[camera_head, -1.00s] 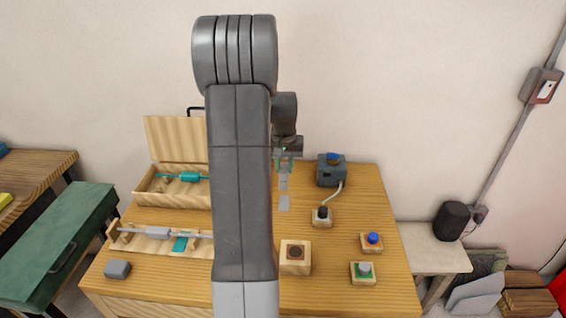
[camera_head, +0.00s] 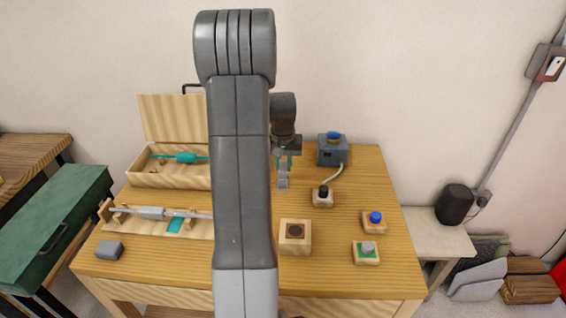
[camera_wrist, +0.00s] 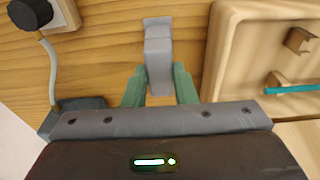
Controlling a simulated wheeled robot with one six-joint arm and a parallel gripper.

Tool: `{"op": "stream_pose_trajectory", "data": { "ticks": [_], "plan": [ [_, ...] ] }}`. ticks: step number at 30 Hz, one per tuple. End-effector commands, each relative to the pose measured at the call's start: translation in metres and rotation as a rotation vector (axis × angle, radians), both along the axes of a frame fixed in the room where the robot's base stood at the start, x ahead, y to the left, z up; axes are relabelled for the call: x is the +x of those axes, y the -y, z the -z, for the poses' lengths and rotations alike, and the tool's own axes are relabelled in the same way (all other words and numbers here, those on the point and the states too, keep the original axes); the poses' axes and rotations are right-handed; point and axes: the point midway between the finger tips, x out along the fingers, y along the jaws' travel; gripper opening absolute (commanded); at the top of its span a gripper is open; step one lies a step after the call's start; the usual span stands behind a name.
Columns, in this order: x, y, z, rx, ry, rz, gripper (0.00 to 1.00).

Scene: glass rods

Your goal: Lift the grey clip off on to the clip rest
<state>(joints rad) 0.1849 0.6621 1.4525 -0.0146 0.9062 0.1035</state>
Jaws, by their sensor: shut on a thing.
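My gripper (camera_head: 283,161) is above the table, right of my own arm link. Its green fingers are shut on the grey clip (camera_wrist: 158,66), which shows between them in the wrist view. A glass rod with a grey sleeve (camera_head: 152,213) lies on a wooden cradle (camera_head: 108,212) at the left. My arm hides the cradle's right end.
An open wooden case (camera_head: 142,178) holding a teal-handled rod stands at the back left. A grey block (camera_head: 109,250) is front left. A wooden block with a dark top (camera_head: 295,245), a black-knobbed block (camera_head: 323,199), a grey device (camera_head: 332,155) and two buttons stand right.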

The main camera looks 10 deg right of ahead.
Motion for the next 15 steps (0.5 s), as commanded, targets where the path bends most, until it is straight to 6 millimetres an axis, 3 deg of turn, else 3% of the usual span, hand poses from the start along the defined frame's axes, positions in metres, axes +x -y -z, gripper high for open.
{"op": "stream_pose_trajectory", "data": {
  "ticks": [5,6,9,15],
  "plan": [
    [0.0000,0.0000,-0.0004,0.000,0.000,0.000,0.02],
    [0.0000,0.0000,-0.0004,0.000,0.000,0.000,0.30],
    [0.0000,0.0000,-0.0004,0.000,0.000,0.000,0.50],
    [0.0000,0.0000,-0.0004,0.000,0.000,0.000,0.50]
  ]
}}
